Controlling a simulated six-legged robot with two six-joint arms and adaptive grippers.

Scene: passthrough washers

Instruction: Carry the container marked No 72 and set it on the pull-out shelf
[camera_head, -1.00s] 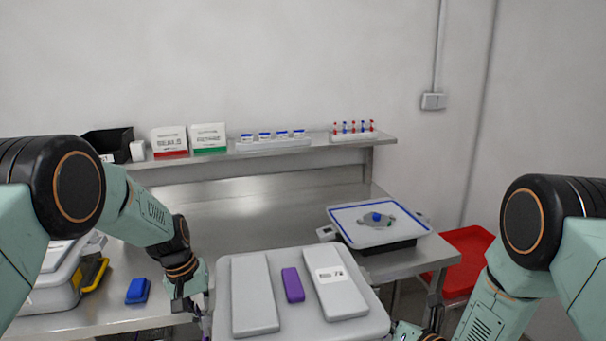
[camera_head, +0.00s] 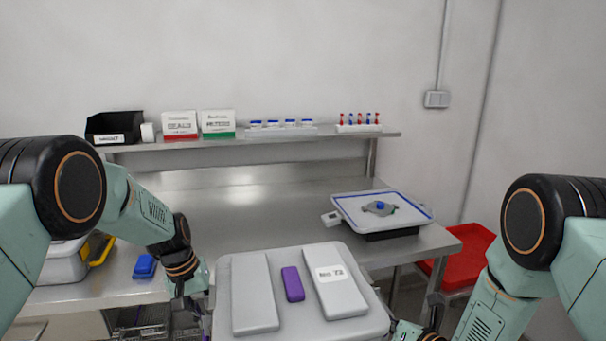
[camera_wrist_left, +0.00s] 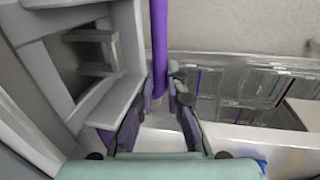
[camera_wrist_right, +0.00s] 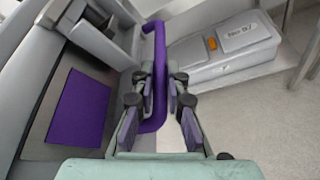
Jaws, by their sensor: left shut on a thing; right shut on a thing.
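The grey container with the lid label that reads No 72 (camera_head: 262,330) is in front of me at the bottom of the head view, held level. A purple tab sits in the middle of its lid. My left gripper (camera_wrist_left: 170,95) is shut on the purple handle (camera_wrist_left: 159,45) at its left side. My right gripper (camera_wrist_right: 160,95) is shut on the purple handle (camera_wrist_right: 153,125) at its right side. Most of the container's body is hidden below its lid in the head view. I cannot make out the pull-out shelf with certainty.
A steel bench (camera_head: 240,205) stands ahead, with a blue-rimmed tray (camera_head: 350,212) and a blue block (camera_head: 145,266). Wire racks (camera_head: 150,318) show under it. A red tray (camera_head: 465,262) is at right. Another grey container (camera_wrist_right: 228,50) stands low in the right wrist view.

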